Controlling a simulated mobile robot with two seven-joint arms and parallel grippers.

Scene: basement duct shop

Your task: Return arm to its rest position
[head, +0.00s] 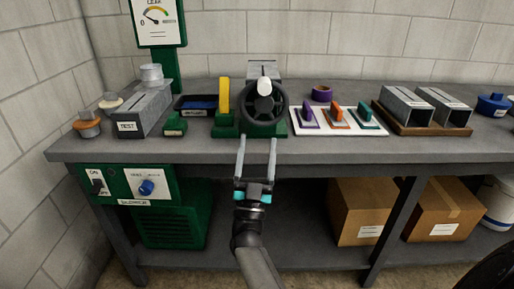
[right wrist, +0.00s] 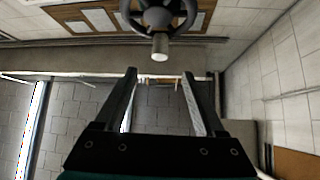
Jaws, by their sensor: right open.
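My right gripper (head: 257,160) is in front of the workbench's front edge, in the middle of the head view. Its two fingers point toward the bench and stand apart with nothing between them. In the right wrist view the open fingers (right wrist: 158,100) also show empty. A dark handwheel (head: 264,103) with a pale knob on a green base stands on the bench just beyond the fingertips. The wheel also shows at the top of the right wrist view (right wrist: 158,14), apart from the fingers. My left gripper is not in view.
The grey workbench (head: 330,150) carries a grey duct marked TEST (head: 145,108), a white board (head: 340,119) with coloured-handled pieces, and a wooden tray (head: 420,127) with two ducts. A green control panel (head: 128,185) hangs at the front left. Cardboard boxes (head: 365,212) sit on the lower shelf.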

